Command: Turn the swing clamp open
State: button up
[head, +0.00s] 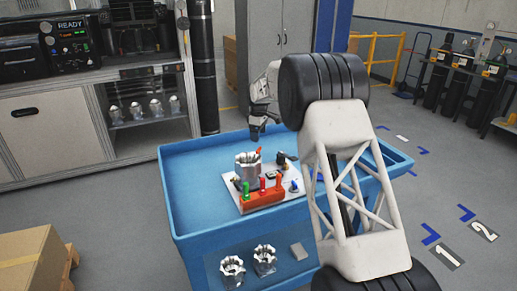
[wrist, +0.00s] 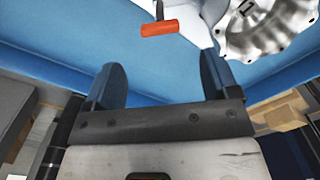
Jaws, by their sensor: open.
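A light fixture plate (head: 232,190) lies on the blue cart and carries a silver machined housing (head: 247,166). An orange-red lever (head: 258,152), which looks like the swing clamp's handle, shows at the housing's upper right. In the wrist view an orange-red bar (wrist: 160,28) lies beyond my fingers, with the housing (wrist: 265,25) to its right. Which way the clamp is turned is not clear. My gripper (head: 257,133) hangs above the plate's back edge. In the wrist view my gripper (wrist: 160,68) is open, empty and apart from the bar.
An orange block (head: 262,198) with green and red upright parts stands along the plate's front edge. Small dark and blue fittings (head: 292,187) sit at the plate's right. The blue cart top (head: 190,170) is clear left of the plate. More housings (head: 264,259) stand on the lower shelf.

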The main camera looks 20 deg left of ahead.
aim_at(259, 148)
jog(key=shift+f, duration=3.75)
jog(key=shift+c, duration=0.5)
